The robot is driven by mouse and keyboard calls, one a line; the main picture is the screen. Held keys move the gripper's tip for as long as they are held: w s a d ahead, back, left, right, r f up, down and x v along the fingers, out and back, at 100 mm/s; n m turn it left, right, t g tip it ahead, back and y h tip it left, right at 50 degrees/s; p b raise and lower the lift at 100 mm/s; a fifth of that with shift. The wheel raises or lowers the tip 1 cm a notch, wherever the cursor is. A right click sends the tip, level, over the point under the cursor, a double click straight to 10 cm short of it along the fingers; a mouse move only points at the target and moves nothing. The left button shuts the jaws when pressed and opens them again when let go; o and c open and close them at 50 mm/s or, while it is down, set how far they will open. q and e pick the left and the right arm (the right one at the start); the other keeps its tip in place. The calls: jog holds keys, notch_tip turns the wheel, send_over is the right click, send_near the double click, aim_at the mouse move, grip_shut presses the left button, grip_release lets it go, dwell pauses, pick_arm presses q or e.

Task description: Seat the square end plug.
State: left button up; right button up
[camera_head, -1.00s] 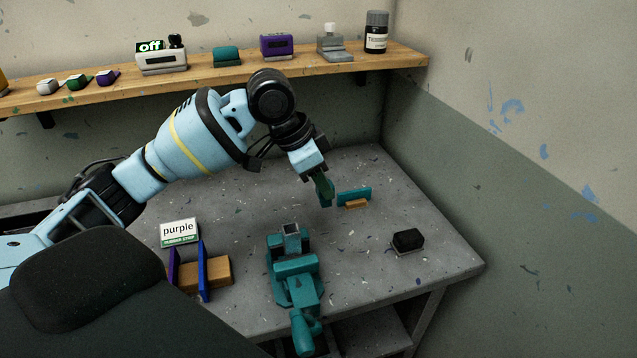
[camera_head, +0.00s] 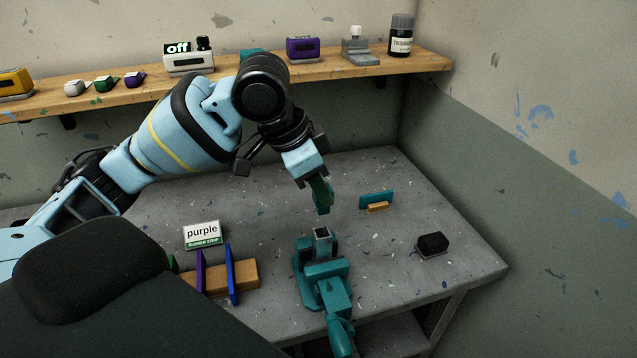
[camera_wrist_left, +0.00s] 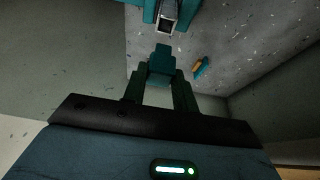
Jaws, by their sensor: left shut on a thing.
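My left gripper (camera_head: 321,190) is shut on the teal plug (camera_head: 323,209), which hangs below the fingertips. In the left wrist view the plug (camera_wrist_left: 162,60) sits between the two fingers. A grey square tube (camera_head: 321,235) stands upright in a teal vise (camera_head: 325,275), with its dark open end facing up. In the head view the plug is just above and behind the tube's mouth, with a gap between them. The tube's open end (camera_wrist_left: 166,24) shows beyond the plug in the left wrist view. My right gripper is not in view.
A teal plate with an orange block (camera_head: 376,200) lies right of the plug. A black block (camera_head: 432,243) is further right. A "purple" sign (camera_head: 202,234) and a wooden rack (camera_head: 245,275) with upright strips stand left. A wooden shelf (camera_head: 220,82) runs along the back wall.

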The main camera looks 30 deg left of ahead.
aim_at(317, 210)
pick_arm(q)
jog(key=shift+f, duration=2.3)
jog(key=shift+f, duration=0.35)
jog(key=shift+f, duration=0.35)
jog(key=shift+f, duration=0.85)
jog(key=o, duration=1)
jog(key=shift+o, duration=0.2)
